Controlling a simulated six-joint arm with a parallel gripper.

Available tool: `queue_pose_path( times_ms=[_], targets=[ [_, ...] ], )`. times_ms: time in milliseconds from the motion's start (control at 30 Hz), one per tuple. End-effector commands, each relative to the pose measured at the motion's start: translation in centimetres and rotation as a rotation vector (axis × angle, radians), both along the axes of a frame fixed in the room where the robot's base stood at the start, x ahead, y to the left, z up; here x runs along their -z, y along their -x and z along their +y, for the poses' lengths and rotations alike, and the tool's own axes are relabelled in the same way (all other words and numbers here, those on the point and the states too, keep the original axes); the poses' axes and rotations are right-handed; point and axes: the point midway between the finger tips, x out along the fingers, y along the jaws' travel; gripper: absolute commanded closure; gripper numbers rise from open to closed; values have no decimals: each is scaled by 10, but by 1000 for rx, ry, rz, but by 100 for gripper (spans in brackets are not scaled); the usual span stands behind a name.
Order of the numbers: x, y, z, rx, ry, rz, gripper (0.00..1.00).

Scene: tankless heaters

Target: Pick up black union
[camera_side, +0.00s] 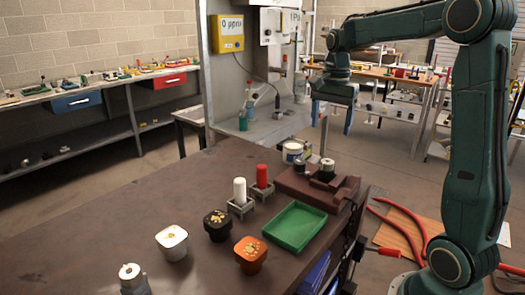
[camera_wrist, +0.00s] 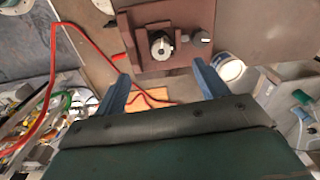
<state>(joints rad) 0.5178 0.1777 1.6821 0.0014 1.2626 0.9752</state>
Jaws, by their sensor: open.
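A black piece with a rounded square body and gold-coloured bits on top (camera_side: 217,224) stands on the brown table; I cannot tell for certain that it is the union. A short dark cylinder with a silvery top (camera_side: 327,168) sits on the brown block fixture (camera_side: 345,196); it also shows in the wrist view (camera_wrist: 161,46). A smaller dark grey cylinder (camera_wrist: 201,37) stands beside it. My gripper (camera_side: 334,118) is open and empty, raised above and apart from the fixture. In the wrist view its two blue fingers (camera_wrist: 160,72) are wide apart, with the silvery-topped cylinder beyond them.
A green tray (camera_side: 295,227) lies in front of the fixture. White (camera_side: 172,242) and orange (camera_side: 250,254) pieces stand near the black one. White (camera_side: 240,191) and red (camera_side: 262,176) cylinders stand in holders.

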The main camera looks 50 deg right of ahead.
Motion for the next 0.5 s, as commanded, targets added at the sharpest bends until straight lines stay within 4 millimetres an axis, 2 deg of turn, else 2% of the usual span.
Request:
queue_pose_path(
  times_ms=[167, 500],
  targets=[
    [5, -4, -13, 63, -11, 17, 27],
    [13, -4, -13, 65, -12, 19, 27]
  ],
)
